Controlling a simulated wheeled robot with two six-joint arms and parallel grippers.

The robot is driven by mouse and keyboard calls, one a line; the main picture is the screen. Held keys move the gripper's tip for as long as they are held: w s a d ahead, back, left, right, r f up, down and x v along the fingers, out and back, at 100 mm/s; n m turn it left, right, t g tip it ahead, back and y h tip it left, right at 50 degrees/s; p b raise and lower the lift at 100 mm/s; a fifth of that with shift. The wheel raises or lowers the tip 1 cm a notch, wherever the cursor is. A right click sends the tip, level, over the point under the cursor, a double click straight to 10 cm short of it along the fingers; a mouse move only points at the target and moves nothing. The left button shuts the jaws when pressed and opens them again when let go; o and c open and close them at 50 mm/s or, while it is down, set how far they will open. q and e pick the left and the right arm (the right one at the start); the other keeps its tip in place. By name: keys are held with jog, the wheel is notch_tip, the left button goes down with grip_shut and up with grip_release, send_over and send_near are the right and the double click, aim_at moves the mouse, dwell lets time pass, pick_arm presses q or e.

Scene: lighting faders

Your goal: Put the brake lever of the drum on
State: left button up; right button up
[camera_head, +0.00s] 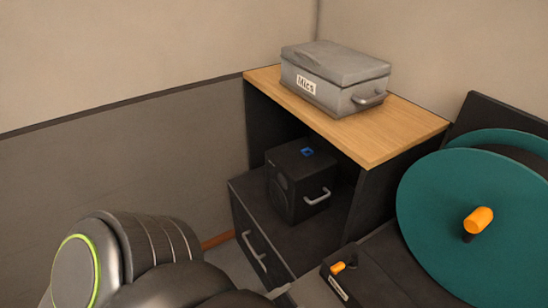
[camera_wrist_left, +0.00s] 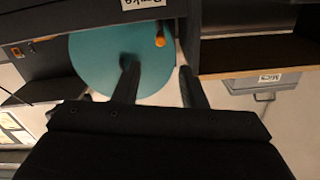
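The drum (camera_head: 420,215) is a large teal wheel at the right of the head view, with an orange-knobbed crank (camera_head: 478,220). The brake lever (camera_head: 340,267) is a small orange-tipped lever on a dark block beside the drum, above a white label (camera_head: 338,289). My left gripper (camera_wrist_left: 158,68) is open and empty. My left arm fills the head view's lower left, with the fingers hidden. My right gripper is out of view.
A wooden-topped cabinet (camera_head: 405,130) stands left of the drum, bearing a grey "Mics" case (camera_head: 330,75). A black box with a handle (camera_head: 290,180) sits on its lower shelf, above a drawer (camera_head: 250,235). A wall is at the left.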

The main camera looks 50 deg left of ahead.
pick_arm(q)
jog(key=shift+s+a+b, duration=0.1)
jog(key=shift+s+b, duration=0.2)
jog(key=shift+s, duration=1.25)
